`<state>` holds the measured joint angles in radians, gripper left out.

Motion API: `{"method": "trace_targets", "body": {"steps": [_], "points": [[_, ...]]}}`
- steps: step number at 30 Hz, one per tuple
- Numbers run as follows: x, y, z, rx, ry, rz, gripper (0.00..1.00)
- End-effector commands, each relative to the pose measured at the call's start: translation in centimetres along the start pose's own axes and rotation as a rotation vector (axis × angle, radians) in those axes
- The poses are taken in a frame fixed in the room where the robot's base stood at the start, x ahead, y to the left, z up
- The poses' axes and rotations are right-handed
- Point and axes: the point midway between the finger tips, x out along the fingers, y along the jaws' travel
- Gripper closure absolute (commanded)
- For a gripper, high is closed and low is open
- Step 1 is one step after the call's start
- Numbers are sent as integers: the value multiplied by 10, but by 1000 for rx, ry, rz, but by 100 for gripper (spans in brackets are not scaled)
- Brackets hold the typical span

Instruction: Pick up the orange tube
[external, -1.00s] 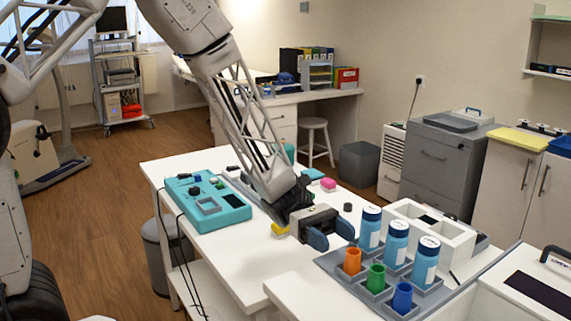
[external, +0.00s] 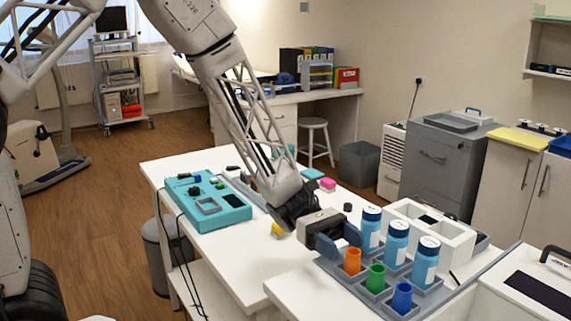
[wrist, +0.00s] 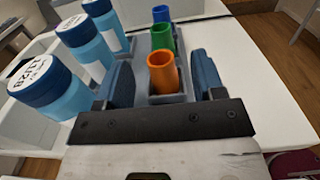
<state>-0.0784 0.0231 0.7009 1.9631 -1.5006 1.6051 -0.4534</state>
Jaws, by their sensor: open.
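The orange tube (external: 352,262) stands upright in a compartment of the grey rack (external: 375,304), at the end of the row nearest my gripper. In the wrist view the orange tube (wrist: 163,74) shows between my two blue fingers, beyond the black crossbar. My gripper (external: 340,242) is open and empty, just behind and left of the orange tube in the external view. The wrist view shows my gripper (wrist: 165,82) with one finger to each side of the tube, and no contact is visible. The green tube (external: 376,278) and blue tube (external: 402,298) stand in the same row.
A teal control box (external: 206,202) lies left. The table's front middle (external: 235,265) is clear.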

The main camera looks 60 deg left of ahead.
Motion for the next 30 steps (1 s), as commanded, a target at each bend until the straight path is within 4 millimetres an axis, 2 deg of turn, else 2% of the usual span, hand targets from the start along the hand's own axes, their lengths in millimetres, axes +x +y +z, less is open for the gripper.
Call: {"method": "trace_targets", "body": {"steps": [7, 21, 30], "points": [[9, 0, -1, 0, 0, -1, 38], [49, 0, -4, 0, 0, -1, 38], [52, 0, -4, 0, 0, 0, 38]]}}
